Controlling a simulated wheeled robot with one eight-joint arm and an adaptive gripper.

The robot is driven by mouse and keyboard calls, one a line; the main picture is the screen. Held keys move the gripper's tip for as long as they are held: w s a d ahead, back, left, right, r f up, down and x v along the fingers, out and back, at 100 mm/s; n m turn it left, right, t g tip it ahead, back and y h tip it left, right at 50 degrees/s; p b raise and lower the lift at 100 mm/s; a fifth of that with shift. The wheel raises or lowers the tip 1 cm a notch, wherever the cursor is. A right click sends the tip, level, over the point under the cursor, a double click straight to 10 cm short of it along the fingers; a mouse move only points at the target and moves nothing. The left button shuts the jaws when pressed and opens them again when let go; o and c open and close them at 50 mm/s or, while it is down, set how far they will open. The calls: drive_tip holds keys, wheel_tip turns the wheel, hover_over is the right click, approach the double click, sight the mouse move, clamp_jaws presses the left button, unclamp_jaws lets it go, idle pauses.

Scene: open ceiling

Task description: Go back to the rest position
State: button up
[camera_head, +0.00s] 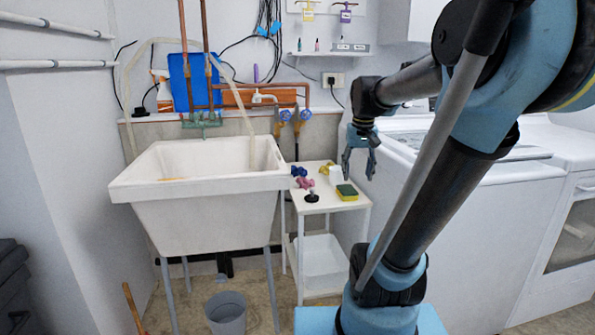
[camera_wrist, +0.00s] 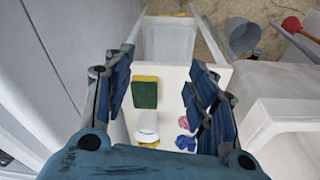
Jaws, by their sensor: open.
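My gripper (camera_head: 359,163) is open and empty, held in the air above the right side of a small white side table (camera_head: 318,207). In the wrist view, my gripper (camera_wrist: 163,88) has its two blue fingers spread wide, with the table top below between them. A green and yellow sponge (camera_head: 347,192) lies on the table top; it also shows in the wrist view (camera_wrist: 145,93). A pink object (camera_head: 305,184), a blue object (camera_head: 298,171), a white item (camera_head: 335,174) and a dark stopper-like thing (camera_head: 312,196) are also there.
A white utility sink (camera_head: 202,213) stands left of the table, with a grey bucket (camera_head: 226,312) on the floor below. White machines (camera_head: 478,205) stand close on the right. A clear bin (camera_head: 320,258) is on the lower shelf. Pipes and a wall shelf (camera_head: 330,53) are behind.

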drive_tip(key=s+f, duration=1.6)
drive_tip(key=shift+s, duration=0.35)
drive_tip(key=shift+w+f, duration=0.25)
drive_tip(key=shift+w, duration=0.2)
idle(0.3)
